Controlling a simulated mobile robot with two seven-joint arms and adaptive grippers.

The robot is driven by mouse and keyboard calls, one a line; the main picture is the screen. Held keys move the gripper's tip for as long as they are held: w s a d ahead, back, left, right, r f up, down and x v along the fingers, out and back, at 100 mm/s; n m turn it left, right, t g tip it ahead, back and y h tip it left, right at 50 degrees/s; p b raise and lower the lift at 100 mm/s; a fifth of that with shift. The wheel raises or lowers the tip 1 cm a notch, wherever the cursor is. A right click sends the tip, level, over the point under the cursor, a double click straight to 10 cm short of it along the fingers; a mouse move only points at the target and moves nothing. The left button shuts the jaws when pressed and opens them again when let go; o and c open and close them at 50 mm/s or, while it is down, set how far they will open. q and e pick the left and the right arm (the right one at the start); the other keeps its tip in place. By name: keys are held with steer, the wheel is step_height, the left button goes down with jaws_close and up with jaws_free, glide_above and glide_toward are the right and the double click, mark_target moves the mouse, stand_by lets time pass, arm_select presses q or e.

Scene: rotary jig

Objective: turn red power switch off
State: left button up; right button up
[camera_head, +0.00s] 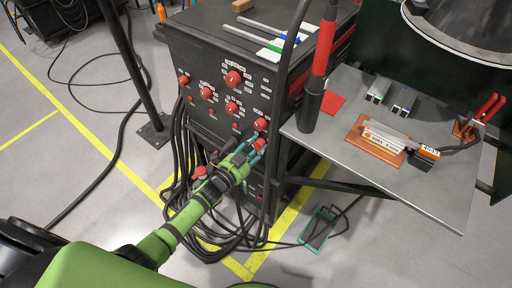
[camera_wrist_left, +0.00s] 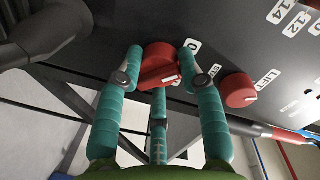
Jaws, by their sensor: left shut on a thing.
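The red power switch (camera_wrist_left: 158,62) is a round red knob with a raised grip bar on the dark front panel of the machine. In the left wrist view a white "0" stands beside it, and a white line marks one end of the bar. My left gripper (camera_wrist_left: 160,66) has its teal fingers on both sides of this knob and is shut on it. In the head view my green left arm reaches up to the lower right of the panel, where the left gripper (camera_head: 257,150) hides much of the knob. My right gripper is not in view.
Another red knob (camera_wrist_left: 238,90), labelled "LIFT", sits close right of the fingers in the wrist view. Black cables (camera_head: 190,165) hang below the panel. A grey side table (camera_head: 430,190) juts out to the right. A foot pedal (camera_head: 318,228) lies on the floor.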

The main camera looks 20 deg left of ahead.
arm_select(q)
steer(key=o, duration=1.1)
steer(key=shift+w+a, duration=0.1)
steer(key=shift+a, duration=0.25)
steer(key=shift+o, duration=0.2)
steer(key=shift+f, duration=0.15)
steer(key=shift+d, duration=0.1)
steer(key=shift+s, duration=0.4)
steer(key=v, duration=1.1)
steer(key=shift+a, duration=0.25)
